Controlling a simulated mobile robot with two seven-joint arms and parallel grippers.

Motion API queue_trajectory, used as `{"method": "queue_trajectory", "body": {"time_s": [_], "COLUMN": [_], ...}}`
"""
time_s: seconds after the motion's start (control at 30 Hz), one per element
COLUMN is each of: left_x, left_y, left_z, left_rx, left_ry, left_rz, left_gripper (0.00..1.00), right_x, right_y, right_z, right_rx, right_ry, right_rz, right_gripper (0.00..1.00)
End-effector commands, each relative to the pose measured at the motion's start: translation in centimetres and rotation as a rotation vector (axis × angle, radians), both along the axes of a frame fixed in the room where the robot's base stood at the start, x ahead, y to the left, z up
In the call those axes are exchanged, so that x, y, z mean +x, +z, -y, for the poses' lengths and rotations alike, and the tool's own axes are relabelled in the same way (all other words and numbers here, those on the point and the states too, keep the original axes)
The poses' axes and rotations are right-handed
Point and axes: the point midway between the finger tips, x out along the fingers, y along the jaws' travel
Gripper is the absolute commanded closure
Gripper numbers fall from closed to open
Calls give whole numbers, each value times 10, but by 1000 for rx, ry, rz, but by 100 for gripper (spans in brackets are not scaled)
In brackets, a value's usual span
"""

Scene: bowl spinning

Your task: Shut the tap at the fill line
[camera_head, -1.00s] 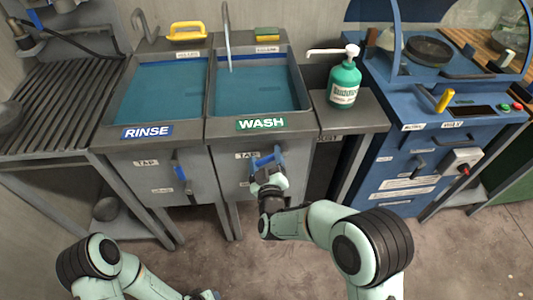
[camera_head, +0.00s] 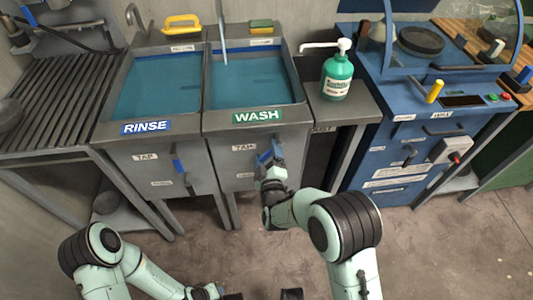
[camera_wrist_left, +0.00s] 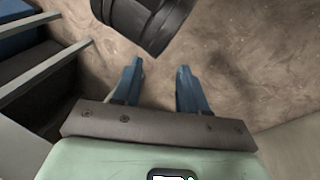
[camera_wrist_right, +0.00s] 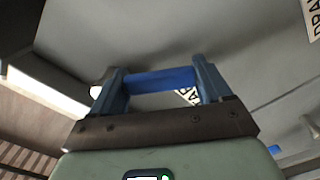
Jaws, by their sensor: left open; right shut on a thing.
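The WASH sink (camera_head: 254,117) holds blue water (camera_head: 255,80), and its spout (camera_head: 220,20) hangs over the back with a pale streak below it. I cannot make out a fill line. My right gripper (camera_head: 270,160) is at the blue tap handle (camera_head: 277,149) on the sink's front, beside the TAP label (camera_head: 244,148). The right wrist view shows its fingers (camera_wrist_right: 160,85) shut on the blue handle bar (camera_wrist_right: 160,79). My left gripper (camera_wrist_left: 158,85) is open and empty above the floor, low in front of the sinks.
A green soap bottle (camera_head: 337,75) stands right of the WASH sink. A blue machine (camera_head: 400,150) is farther right. The floor (camera_head: 430,240) in front is clear.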

Motion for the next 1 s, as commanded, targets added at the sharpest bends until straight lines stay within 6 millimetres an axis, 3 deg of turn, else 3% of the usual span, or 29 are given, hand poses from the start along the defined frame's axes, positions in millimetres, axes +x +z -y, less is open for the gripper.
{"method": "queue_trajectory", "body": {"time_s": [0.2, 0.23, 0.27, 0.67, 0.77, 1.0], "left_x": [0, 0, 0, -1, -4, -16], "left_y": [0, 0, 0, 1, 4, 13], "left_z": [0, 0, 0, 0, 2, 8], "left_rx": [0, 0, 0, -1, -6, -20], "left_ry": [0, 0, 0, -1, -5, -17], "left_rz": [0, 0, 0, -3, -11, -41], "left_gripper": [57, 57, 57, 57, 57, 57], "right_x": [0, 0, 0, -5, -18, -72], "right_y": [-2, -2, -2, 0, 0, 0], "right_z": [1, 1, 1, 0, 0, 2], "right_rx": [1, 1, 1, 1, 1, 1], "right_ry": [-1, -1, -1, 0, 1, 1], "right_rz": [-3, -3, -3, -2, -4, -7], "right_gripper": [77, 12, 3, 1, 1, 1]}}
